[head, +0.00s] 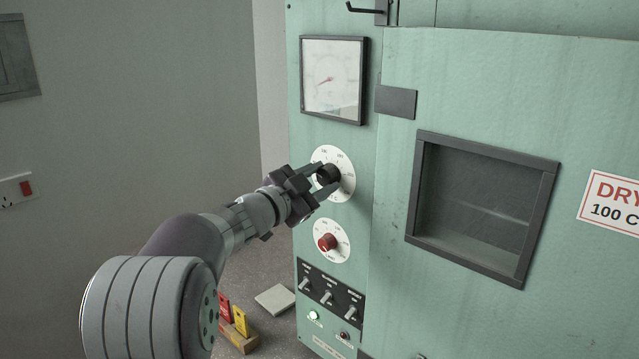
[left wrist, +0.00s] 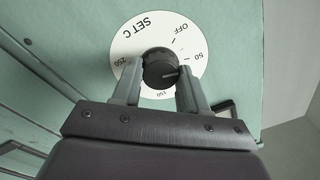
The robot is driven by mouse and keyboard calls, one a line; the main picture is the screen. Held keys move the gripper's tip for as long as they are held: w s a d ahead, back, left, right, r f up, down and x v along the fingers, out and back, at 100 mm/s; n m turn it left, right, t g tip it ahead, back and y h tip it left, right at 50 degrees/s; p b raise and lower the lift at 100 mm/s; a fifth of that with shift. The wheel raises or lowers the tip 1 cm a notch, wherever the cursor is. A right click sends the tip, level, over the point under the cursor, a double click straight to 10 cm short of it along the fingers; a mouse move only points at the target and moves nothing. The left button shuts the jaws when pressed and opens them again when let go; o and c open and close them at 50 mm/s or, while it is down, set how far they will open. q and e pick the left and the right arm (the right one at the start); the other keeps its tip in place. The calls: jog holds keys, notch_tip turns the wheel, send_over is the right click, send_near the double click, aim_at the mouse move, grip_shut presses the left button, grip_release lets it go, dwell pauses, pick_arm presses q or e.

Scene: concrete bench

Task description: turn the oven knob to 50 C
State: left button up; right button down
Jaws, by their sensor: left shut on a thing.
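The oven knob (head: 328,174) is a dark round knob on a white dial plate (head: 345,160) on the green oven front. In the left wrist view the knob (left wrist: 160,68) sits on the dial (left wrist: 145,43), which reads SET C, OFF, 50, 150 and 250; the fingers cover other marks. A light line on the knob appears to point right and slightly down, a little below the 50 mark, towards the right-hand finger. My left gripper (head: 322,181) is shut on the knob, one finger on each side. My right gripper is not in view.
A red knob (head: 326,242) on a second white dial is just below, with toggle switches (head: 327,297) under it. A gauge (head: 333,79) is above. The oven door window (head: 482,207) is at right. Red and yellow items (head: 240,322) are low near my arm.

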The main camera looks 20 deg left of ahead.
pick_arm(q)
jog(key=o, duration=1)
jog(key=shift+s, duration=0.1)
jog(key=shift+o, duration=0.2)
jog(key=shift+s, duration=0.1)
jog(key=b+v, duration=0.2)
jog(key=v, duration=1)
jog(key=shift+s, duration=0.3)
jog(key=shift+a, duration=0.15)
